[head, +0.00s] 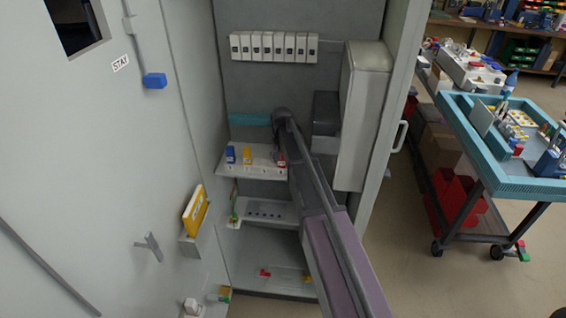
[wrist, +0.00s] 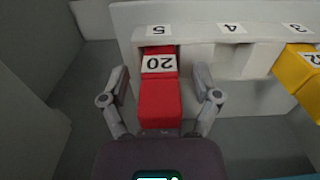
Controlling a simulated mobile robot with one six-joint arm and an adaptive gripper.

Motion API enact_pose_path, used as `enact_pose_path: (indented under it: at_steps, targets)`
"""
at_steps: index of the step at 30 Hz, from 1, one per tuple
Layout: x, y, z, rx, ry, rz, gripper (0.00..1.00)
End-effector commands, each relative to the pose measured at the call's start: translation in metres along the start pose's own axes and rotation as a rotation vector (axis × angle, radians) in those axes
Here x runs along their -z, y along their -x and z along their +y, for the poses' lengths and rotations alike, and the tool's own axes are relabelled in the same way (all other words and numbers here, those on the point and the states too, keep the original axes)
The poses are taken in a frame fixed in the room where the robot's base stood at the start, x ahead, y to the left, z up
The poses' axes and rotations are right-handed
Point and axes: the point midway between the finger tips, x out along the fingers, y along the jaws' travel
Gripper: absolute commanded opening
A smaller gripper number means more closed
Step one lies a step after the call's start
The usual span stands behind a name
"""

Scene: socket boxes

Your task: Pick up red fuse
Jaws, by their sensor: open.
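The red fuse (wrist: 158,100) carries a white label reading 20 and sits at the position marked 5 of a white holder (wrist: 205,18) in the wrist view. My gripper (wrist: 161,76) is open, with one finger on each side of the red fuse. Gaps show between the fingers and its sides. In the head view a little of the red fuse (head: 281,160) shows at the right end of the white shelf (head: 262,173). My arm hides the rest of it there, and the fingers cannot be made out.
A yellow fuse (wrist: 296,72) sits to the right in the wrist view. In the head view a blue fuse (head: 231,154) stands left of the yellow one. A grey box (head: 362,115) is on the cabinet's right wall, close to my arm. A lower shelf (head: 268,212) lies beneath.

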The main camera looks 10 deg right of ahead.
Motion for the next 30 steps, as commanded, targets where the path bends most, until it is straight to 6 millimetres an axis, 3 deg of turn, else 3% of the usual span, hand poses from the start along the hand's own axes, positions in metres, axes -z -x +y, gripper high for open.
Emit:
enact_pose_path:
  at_steps: [8,16,30]
  targets:
    - [0.0,0.0,0.0,0.0,0.0,0.0,0.8]
    - [0.0,0.0,0.0002,0.0,0.0,0.0,0.0]
    - [0.0002,0.0025,0.0004,0.0,-0.001,0.0,0.0]
